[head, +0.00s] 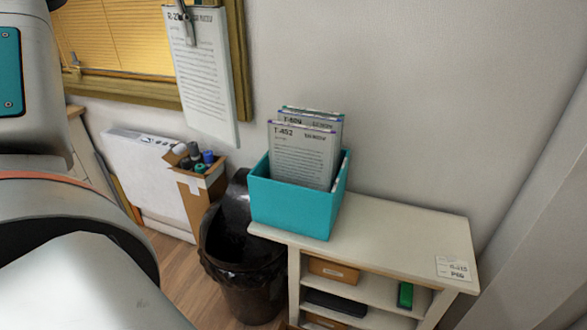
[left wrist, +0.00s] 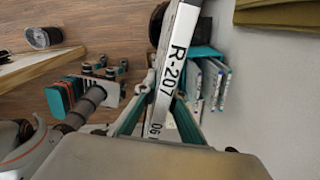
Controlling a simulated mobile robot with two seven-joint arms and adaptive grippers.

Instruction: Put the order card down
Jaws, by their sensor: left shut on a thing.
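The order card (head: 203,75) hangs upright in the upper part of the head view, in front of the wall and window edge. Its label begins "R-2" there. In the left wrist view the card (left wrist: 176,50) is seen nearly edge-on and reads "R-207". My left gripper (head: 185,12) is shut on its top edge; its fingers (left wrist: 165,92) also show around the card in the left wrist view. A teal box (head: 290,205) on the shelf top holds several upright cards, the front one (head: 302,155) labelled "T-452". The held card is apart from the box, up and left of it. My right gripper is out of view.
The cream shelf unit (head: 400,232) has bare top right of the box and a small label (head: 453,268) near its right end. A black bin (head: 240,265) stands left of it. A carton (head: 200,195) with rolls and a white panel (head: 145,175) stand by the wall.

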